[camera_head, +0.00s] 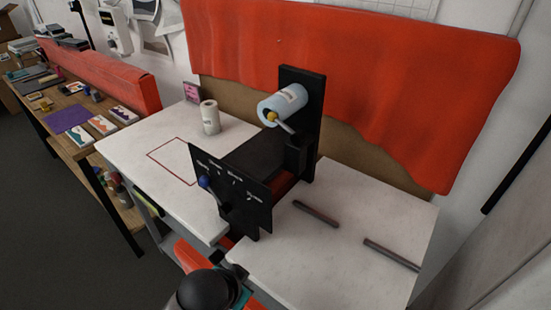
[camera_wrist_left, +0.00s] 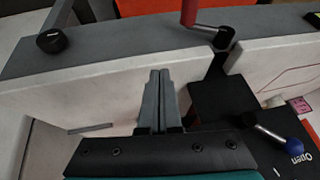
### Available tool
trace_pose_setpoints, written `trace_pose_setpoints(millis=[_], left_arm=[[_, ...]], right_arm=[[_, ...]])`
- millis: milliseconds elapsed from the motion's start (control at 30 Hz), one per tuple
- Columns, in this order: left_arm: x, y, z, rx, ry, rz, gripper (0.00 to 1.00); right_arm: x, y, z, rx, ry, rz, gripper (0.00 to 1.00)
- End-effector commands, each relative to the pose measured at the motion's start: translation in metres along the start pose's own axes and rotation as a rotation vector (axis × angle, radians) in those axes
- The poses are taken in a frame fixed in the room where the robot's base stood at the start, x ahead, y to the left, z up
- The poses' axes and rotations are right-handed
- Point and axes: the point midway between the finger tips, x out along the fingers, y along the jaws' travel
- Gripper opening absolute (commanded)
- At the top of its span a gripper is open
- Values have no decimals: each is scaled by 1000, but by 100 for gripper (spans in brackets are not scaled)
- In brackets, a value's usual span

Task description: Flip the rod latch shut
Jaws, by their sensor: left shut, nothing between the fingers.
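The film machine (camera_head: 232,195) stands between two white table tops in the head view, with a black front panel. A lever with a blue ball knob (camera_head: 204,182) sits on that panel; it also shows in the left wrist view (camera_wrist_left: 291,145), beside the word "Open". A lever with a yellow knob (camera_head: 272,117) is by the film roll (camera_head: 284,104) on the black post. In the left wrist view, a metal rod with a red sleeve (camera_wrist_left: 190,12) meets a black bracket (camera_wrist_left: 223,40). My left gripper (camera_wrist_left: 160,75) is shut and empty, left of the bracket. Which part is the rod latch is unclear.
A white roll (camera_head: 210,117) stands on the left top by a red outline. Two dark bars (camera_head: 315,213) (camera_head: 390,253) lie on the right top. A round black knob (camera_wrist_left: 50,40) is on the grey edge. My arm covers the front bottom.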

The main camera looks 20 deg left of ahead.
Motion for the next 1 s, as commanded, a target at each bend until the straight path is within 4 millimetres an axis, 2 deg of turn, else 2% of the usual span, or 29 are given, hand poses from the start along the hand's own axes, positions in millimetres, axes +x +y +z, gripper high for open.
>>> trace_pose_setpoints(millis=[33, 100, 200, 300, 500, 600, 733, 867, 1000], left_arm=[[-24, -14, -37, 41, 78, -30, 0], [-54, -28, -81, 107, 181, -69, 0], [-100, -42, -135, 197, 317, -125, 0], [-133, -53, -176, 282, 434, -183, 0], [-170, -73, -243, 433, 620, -303, 0], [-186, -78, -265, 490, 683, -350, 0], [-197, -82, -280, 524, 724, -381, 0], [-194, -84, -287, 531, 731, -386, 0], [-183, -86, -298, 529, 730, -385, 0]], right_arm=[[-9, 0, -1, 0, 1, 0, 0], [-15, 0, -2, 0, 0, 0, 0], [-23, 0, -2, 0, 0, 0, 0], [-26, 1, -3, 0, 1, 0, 0], [-24, 1, -2, 0, 0, 0, 0], [-24, 1, -2, 0, 0, 0, 0], [-24, 1, -2, 0, 0, 0, 0], [-24, 1, -2, 0, -1, 0, 0], [-25, 1, -2, 0, -1, 0, 0]])
